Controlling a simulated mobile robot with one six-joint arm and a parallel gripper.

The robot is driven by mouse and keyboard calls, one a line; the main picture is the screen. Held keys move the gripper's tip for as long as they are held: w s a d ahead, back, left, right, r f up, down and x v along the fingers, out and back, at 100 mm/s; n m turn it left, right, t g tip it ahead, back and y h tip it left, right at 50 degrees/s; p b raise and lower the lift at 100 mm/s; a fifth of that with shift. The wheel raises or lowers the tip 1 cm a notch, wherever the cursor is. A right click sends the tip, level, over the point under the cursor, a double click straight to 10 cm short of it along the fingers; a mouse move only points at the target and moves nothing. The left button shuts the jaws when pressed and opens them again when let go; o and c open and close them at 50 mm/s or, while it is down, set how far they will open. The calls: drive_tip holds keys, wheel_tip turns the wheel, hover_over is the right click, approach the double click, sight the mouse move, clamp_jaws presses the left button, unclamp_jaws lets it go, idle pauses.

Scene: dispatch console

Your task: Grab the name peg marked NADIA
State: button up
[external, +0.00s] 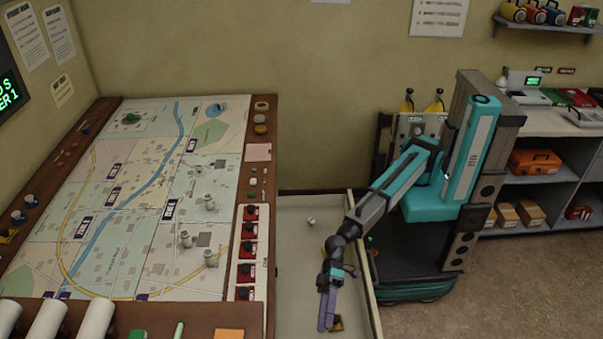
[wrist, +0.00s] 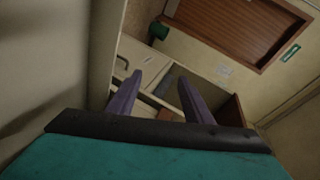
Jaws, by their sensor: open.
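I cannot make out a peg marked NADIA in either view; any lettering on pegs is too small to read. Several small grey pegs (external: 209,204) stand on the map board (external: 130,270) in the external view. A small pale piece (external: 311,221) lies in the light tray (external: 290,255) right of the board. My gripper (external: 326,322) hangs over the front of this tray, its purple fingers pointing down. In the wrist view my gripper (wrist: 157,85) shows its two fingers apart, with nothing between them.

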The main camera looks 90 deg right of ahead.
drive_tip(key=s+a+r+n+y+b, duration=0.4)
drive_tip(key=s+a+r+n, duration=1)
drive_tip(key=s+a+r, duration=0.95)
drive_tip(key=w+d+f+m+t+h+p, duration=0.1)
drive_tip(key=w+d+m+h+p, duration=0.2)
drive_tip(key=w, duration=0.6)
drive_tip(key=w+d+f+t+p, duration=0.1)
drive_tip(key=w+d+p, duration=0.3)
drive_tip(key=w, duration=0.5)
drive_tip(key=w+d+f+m+t+h+p, duration=0.3)
drive_tip(key=w+d+m+h+p, duration=0.35)
drive_tip(key=w+d, duration=1.45)
drive_tip(key=w+d+f+m+h+p, duration=0.1)
drive_tip(key=w+d+m+h, duration=0.3)
drive_tip(key=d, duration=1.3)
drive_tip(key=w+d+f+m+t+h+p, duration=0.1)
drive_tip(key=w+d+m+h, duration=0.4)
drive_tip(key=w+d, duration=0.6)
drive_tip(key=w+d+f+m+h+p, duration=0.1)
drive_tip(key=w+d+m+h, duration=0.4)
drive_tip(key=d, duration=1.8)
drive_tip(key=shift+w+f+t+h, duration=0.15)
drive_tip(key=shift+w+f+h, duration=0.2)
drive_tip(key=shift+w+h, duration=0.45)
drive_tip(key=shift+w+f+t+h, duration=0.15)
drive_tip(key=shift+w+f+h, duration=0.3)
drive_tip(key=shift+h, duration=0.5)
drive_tip(key=shift+w+d+r+h, duration=0.15)
drive_tip(key=shift+d+h, duration=0.25)
drive_tip(key=shift+d, duration=0.2)
